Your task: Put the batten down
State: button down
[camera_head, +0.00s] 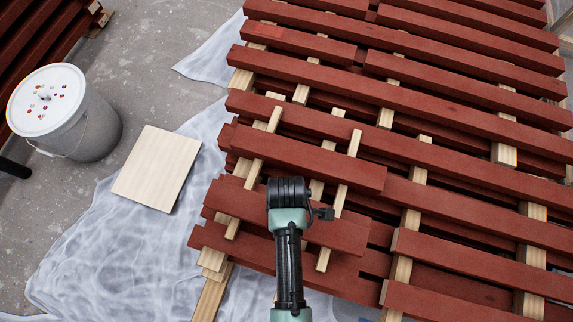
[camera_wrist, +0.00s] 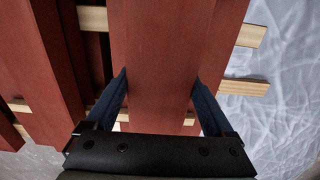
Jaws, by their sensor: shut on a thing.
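My gripper (camera_wrist: 160,105) has its two dark fingers on either side of a red-brown batten (camera_wrist: 165,55) in the wrist view, shut on its long edges. In the head view my gripper (camera_head: 289,192) is over the near left part of the stack, and the held batten (camera_head: 240,205) seems to be the short one under it, partly hidden by my wrist. The held batten lies across pale wooden strips (camera_wrist: 250,35). I cannot tell whether it rests on them. The fingertips are hidden in the head view.
Several red battens (camera_head: 460,100) lie in layers with pale strips between them, filling the right side. A white bucket (camera_head: 85,125) stands at the left on grey concrete. A pale board (camera_head: 157,168) lies on the white sheet (camera_head: 120,250). The sheet's lower left is clear.

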notch_tip(320, 180, down, 4)
jog(key=shift+r+b, duration=0.1)
jog(key=shift+b, duration=1)
grip_release()
